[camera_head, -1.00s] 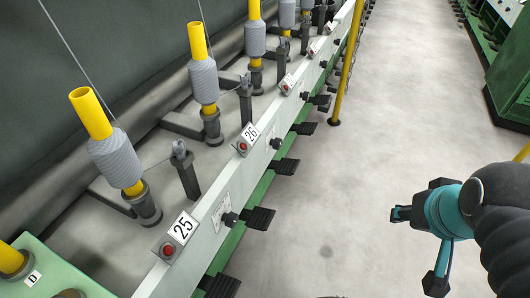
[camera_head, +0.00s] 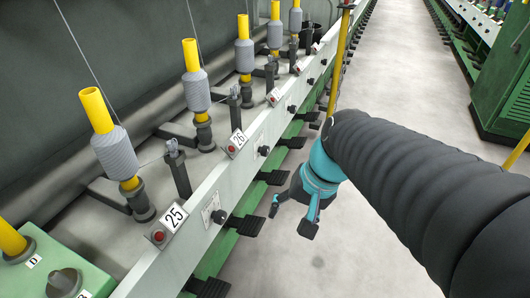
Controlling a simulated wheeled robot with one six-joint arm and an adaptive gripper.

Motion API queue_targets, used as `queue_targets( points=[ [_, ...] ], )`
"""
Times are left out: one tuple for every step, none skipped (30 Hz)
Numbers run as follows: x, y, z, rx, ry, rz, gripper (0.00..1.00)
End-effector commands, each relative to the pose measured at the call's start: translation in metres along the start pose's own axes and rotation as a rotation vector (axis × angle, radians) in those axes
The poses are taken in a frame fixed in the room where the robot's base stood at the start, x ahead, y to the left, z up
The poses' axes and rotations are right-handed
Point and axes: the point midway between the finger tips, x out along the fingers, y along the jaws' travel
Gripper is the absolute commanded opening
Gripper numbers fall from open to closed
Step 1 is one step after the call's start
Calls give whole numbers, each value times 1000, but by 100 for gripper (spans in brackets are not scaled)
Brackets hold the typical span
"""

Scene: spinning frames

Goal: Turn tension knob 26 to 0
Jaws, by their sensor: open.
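The 26 label (camera_head: 237,141) with its red button sits on top of the pale rail (camera_head: 192,208). A dark round knob (camera_head: 264,151), beside and slightly below that label, stands out from the rail's aisle-side face; its pointer setting is too small to read. My gripper (camera_head: 291,218) hangs over the aisle, right of the rail, with its fingers apart and empty. It is nearer the camera than knob 26 and does not appear to touch it. My arm comes in from the right.
The 25 label (camera_head: 175,216) and its knob (camera_head: 220,217) are nearer on the rail. Black pedals (camera_head: 248,224) jut out below. Grey bobbins (camera_head: 196,91) line the left. The floor (camera_head: 400,90) ahead is clear.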

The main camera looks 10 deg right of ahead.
Motion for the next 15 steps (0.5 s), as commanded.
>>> queue_targets(
  points=[
    [10,-1,-6,92,-66,-35,59],
    [15,-4,-8,146,-103,-60,59],
    [20,-6,-12,215,-150,-93,59],
    [24,-9,-16,268,-185,-118,59],
    [27,-11,-20,321,-219,-145,59],
    [31,-13,-26,391,-264,-182,59],
    [34,-15,-31,444,-297,-210,59],
    [37,-16,-37,496,-329,-238,59],
    [40,-18,-45,565,-371,-279,59],
    [42,-19,-51,618,-403,-310,59],
    [44,-20,-59,668,-433,-341,59],
    [47,-20,-69,737,-474,-385,59],
    [49,-19,-77,788,-504,-419,59],
    [51,-18,-85,837,-532,-453,59],
    [53,-16,-97,903,-570,-501,59]
  ],
)
